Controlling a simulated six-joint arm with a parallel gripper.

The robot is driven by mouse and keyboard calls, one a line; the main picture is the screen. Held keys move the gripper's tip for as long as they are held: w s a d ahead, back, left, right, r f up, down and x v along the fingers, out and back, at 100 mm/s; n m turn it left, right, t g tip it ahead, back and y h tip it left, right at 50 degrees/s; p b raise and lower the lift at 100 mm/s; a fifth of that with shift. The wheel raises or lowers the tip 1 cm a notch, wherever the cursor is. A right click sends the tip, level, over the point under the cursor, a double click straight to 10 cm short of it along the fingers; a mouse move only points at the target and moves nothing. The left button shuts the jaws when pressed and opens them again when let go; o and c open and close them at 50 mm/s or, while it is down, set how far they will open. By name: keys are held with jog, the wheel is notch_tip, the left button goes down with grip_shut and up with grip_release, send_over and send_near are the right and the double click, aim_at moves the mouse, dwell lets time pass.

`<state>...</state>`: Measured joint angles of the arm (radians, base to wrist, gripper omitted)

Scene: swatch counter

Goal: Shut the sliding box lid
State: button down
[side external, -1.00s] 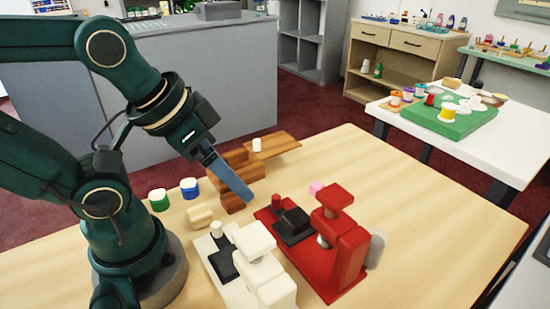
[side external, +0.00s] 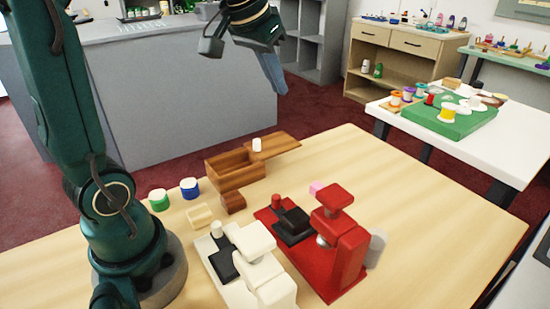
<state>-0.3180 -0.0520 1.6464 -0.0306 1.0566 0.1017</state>
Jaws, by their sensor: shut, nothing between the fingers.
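The wooden box (side external: 238,178) stands on the table behind the two small machines, and its left part is uncovered. Its sliding lid (side external: 282,146) is drawn out to the right, so much of it sticks out past the box. A white knob (side external: 257,144) stands up on the lid's left end. My gripper (side external: 280,90) is shut and empty, raised high above and behind the lid, and touches nothing.
A white machine (side external: 255,240) and a red machine (side external: 343,250) stand in front of the box. The table's right side (side external: 430,210) is clear.

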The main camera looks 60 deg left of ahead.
jog(key=n+g, duration=0.1)
jog(key=n, duration=0.1)
send_over(264, 143)
jog(key=d, duration=0.3)
notch_tip(264, 143, down, 4)
notch_tip(264, 143, down, 3)
jog(key=a+g, duration=0.1)
jog(key=a, duration=0.2)
jog(key=shift+n, duration=0.4)
jog(key=x, duration=0.6)
jog(key=s+x, duration=0.1)
jog(key=x, duration=0.1)
jog(key=shift+d+f, duration=0.2)
jog(key=shift+f, duration=0.4)
jog(key=shift+s+d, duration=0.35)
jog(key=shift+s, duration=0.35)
jog(key=shift+s+d, duration=0.35)
jog(key=shift+s, duration=0.3)
jog(key=s, duration=1)
jog(key=shift+s, duration=0.75)
jog(key=shift+d, duration=0.1)
